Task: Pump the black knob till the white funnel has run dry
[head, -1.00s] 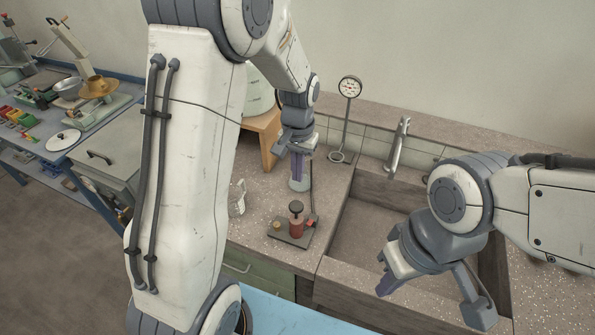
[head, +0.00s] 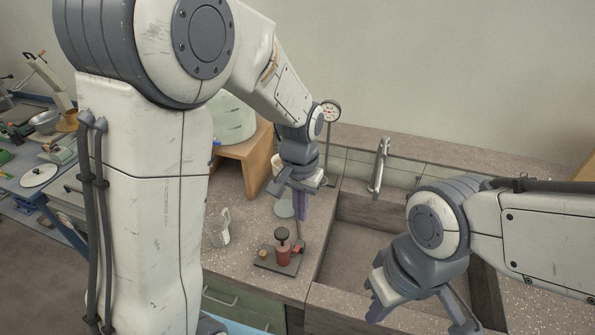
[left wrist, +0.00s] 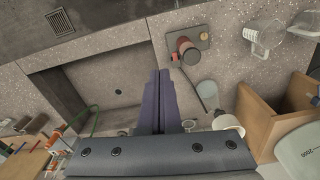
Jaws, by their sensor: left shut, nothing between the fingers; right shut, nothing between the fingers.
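The black knob (head: 282,233) tops a red pump body (head: 283,256) on a dark base plate on the counter. In the left wrist view the knob (left wrist: 175,57) is beyond my fingertips, a little right. My left gripper (head: 302,215) is shut and empty, pointing down, above and slightly right of the knob in the head view, apart from it. A white round vessel (left wrist: 228,122), probably the funnel, is partly hidden by my gripper; its contents do not show. My right gripper (head: 373,307) is shut and empty over the sink.
The sink (head: 345,250) lies right of the pump, with a tap (head: 379,165) behind. A wooden stand (head: 246,155) holds a large pale tub (head: 234,122). A clear jug (head: 220,228) stands left of the pump. A dial gauge (head: 331,112) stands at the back.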

